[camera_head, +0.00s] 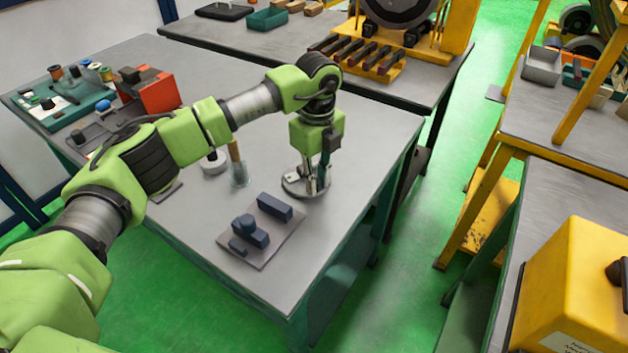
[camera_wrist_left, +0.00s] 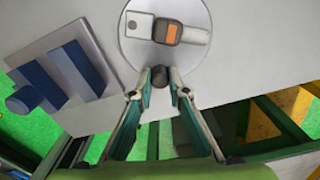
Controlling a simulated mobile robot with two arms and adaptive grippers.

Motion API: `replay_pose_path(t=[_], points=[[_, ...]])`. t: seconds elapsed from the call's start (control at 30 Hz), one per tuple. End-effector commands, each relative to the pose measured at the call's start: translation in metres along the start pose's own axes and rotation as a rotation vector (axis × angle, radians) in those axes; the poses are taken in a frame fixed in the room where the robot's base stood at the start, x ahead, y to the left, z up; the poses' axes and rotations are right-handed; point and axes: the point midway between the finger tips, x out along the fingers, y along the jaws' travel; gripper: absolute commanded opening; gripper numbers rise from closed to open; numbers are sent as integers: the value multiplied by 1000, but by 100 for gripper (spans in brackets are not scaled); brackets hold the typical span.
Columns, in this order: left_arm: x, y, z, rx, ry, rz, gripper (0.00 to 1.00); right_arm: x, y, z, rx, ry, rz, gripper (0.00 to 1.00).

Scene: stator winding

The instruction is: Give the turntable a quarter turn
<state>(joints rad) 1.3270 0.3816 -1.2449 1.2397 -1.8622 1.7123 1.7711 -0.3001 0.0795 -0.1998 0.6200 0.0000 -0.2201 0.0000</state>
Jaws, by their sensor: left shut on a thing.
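The turntable (camera_head: 291,187) is a round pale disc near the right edge of the grey workbench. It also shows in the left wrist view (camera_wrist_left: 138,52), with a small fixture (camera_wrist_left: 168,32) of pale plate, dark block and orange top on it. My left gripper (camera_head: 318,186) points down at the turntable's near right side. In the left wrist view its fingers (camera_wrist_left: 158,84) are shut on a short dark round peg (camera_wrist_left: 159,74) at the disc's rim. The fingers hide part of the rim. My right gripper is not in view.
A grey plate (camera_head: 281,239) with dark blue blocks lies in front of the turntable. A clear cup (camera_head: 239,175) with a brown-handled tool and a white roll (camera_head: 214,163) stand to its left. An orange-red box (camera_head: 158,92) is farther left. The bench's right edge is close.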

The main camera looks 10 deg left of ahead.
Motion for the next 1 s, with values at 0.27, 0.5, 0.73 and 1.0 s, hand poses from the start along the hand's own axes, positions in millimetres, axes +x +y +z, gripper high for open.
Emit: replay_pose_path(t=[0.27,0.5,0.73,1.0], points=[[-1,-8,0,-139,-2,-4,0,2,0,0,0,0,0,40],[-1,-13,0,-257,-2,-4,0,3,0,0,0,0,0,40],[-2,-18,0,-351,-2,-5,0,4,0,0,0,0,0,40],[-2,-21,1,-424,-2,-6,0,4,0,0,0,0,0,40]])
